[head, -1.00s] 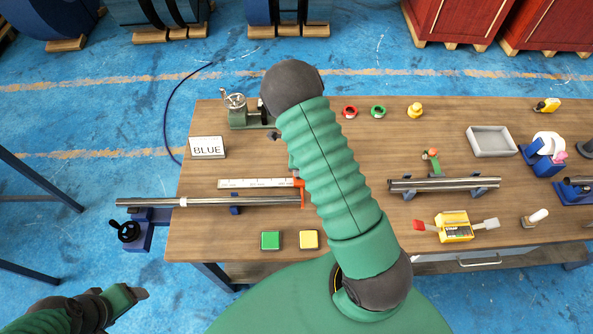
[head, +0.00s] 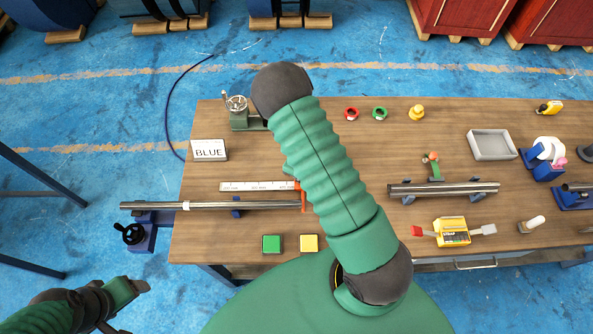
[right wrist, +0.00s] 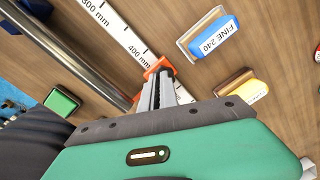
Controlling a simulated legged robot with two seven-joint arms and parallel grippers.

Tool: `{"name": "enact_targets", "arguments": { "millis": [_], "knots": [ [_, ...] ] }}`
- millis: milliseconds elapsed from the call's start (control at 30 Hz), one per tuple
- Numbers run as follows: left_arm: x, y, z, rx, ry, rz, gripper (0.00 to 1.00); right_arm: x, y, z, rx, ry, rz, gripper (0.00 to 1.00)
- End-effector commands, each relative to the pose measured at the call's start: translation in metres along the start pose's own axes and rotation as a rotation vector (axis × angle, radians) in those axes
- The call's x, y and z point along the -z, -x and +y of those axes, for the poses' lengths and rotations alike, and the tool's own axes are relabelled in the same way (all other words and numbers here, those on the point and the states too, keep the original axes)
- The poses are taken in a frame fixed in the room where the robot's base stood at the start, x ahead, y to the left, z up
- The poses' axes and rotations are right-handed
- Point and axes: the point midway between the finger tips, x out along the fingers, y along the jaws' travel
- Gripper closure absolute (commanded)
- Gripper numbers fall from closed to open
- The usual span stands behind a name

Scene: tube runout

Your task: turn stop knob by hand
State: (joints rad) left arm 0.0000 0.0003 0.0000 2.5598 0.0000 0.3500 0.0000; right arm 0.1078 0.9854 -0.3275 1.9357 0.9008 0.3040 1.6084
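The orange stop (head: 303,196) stands at the right end of the white ruler (head: 258,186), beside the long steel tube (head: 260,205). In the right wrist view the orange stop (right wrist: 158,67) is by the 400 mm mark of the ruler (right wrist: 120,37). My right gripper (right wrist: 160,82) has its grey fingers close together at the stop. The fingers hide the knob, and I cannot tell whether they grip it. In the head view my right arm hides that gripper. My left gripper (head: 138,290) hangs off the table at lower left, away from everything; its fingers are unclear.
A BLUE sign (head: 209,149) stands behind the ruler. A green block (head: 271,244) and a yellow block (head: 309,243) lie at the front edge. A FINE 240 block (right wrist: 212,35) is near the stop. A second tube (head: 443,188) rests right of my arm.

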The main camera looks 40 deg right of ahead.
Motion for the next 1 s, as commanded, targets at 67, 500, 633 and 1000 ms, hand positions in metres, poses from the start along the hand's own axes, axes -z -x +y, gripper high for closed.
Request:
{"name": "enact_targets", "arguments": {
  "millis": [67,500,633,1000],
  "knots": [
    [-0.001,-0.001,0.000,0.000,0.000,0.000,0.31,0.002,-0.005,0.009,-0.019,0.005,0.008,0.78],
    [0.006,0.027,0.000,0.000,0.000,0.000,0.31,0.001,0.025,0.007,-0.019,0.008,0.005,0.48],
    [0.010,0.042,0.000,0.000,0.000,0.000,0.31,0.000,0.042,0.004,-0.014,0.007,0.003,0.48],
    [0.013,0.058,0.000,0.000,0.000,0.000,0.31,-0.001,0.060,0.001,-0.010,0.006,0.001,0.48]
  ]
}}
